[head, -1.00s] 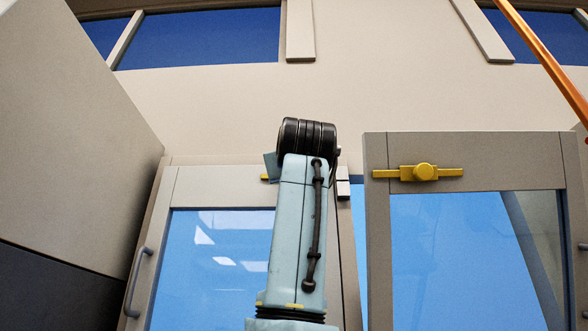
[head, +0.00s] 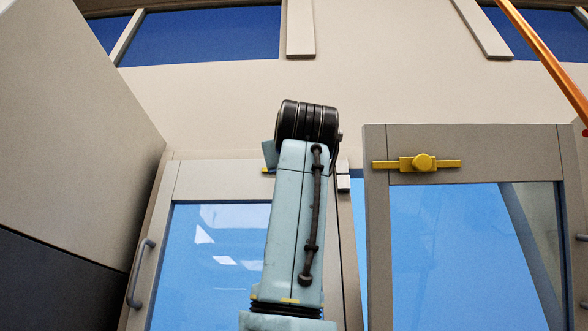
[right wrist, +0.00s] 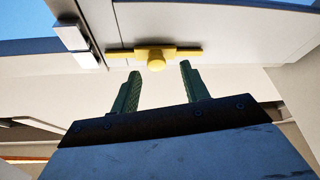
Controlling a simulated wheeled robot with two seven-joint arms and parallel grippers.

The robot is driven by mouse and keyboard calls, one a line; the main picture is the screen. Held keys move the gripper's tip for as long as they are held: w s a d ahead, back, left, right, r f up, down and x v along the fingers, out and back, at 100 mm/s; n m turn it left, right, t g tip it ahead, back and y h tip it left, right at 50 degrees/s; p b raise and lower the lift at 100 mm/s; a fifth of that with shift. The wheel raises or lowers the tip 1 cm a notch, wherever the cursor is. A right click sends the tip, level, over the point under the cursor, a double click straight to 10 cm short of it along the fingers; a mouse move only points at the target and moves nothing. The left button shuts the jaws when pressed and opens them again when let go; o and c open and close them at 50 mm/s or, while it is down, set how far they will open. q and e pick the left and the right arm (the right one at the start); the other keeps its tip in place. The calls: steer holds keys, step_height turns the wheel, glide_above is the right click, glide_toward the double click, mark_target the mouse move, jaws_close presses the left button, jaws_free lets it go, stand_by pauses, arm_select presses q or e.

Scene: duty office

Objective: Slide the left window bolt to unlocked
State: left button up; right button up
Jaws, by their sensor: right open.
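The left window (head: 222,181) has a yellow bolt, mostly hidden behind my arm in the head view; only its left tip (head: 266,170) shows. In the right wrist view the bolt (right wrist: 178,52) is a flat bar with a round knob (right wrist: 156,65). A pale catch (right wrist: 73,35) is close to the bar's left end there; it also shows in the head view (head: 343,184). My right gripper (right wrist: 160,70) is open, its fingertips on either side of the knob in the picture. I cannot tell whether they touch it. My left gripper is out of view.
A second window (head: 380,230) on the right carries its own yellow bolt (head: 424,163). A grey handle (head: 140,273) is on the left window's frame. A large panel (head: 70,140) stands at the left. An orange bar (head: 545,60) crosses the upper right.

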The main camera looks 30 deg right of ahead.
steer(key=b+v, duration=0.4)
steer(key=v, duration=0.6)
steer(key=shift+s+a, duration=0.2)
steer(key=shift+s, duration=0.15)
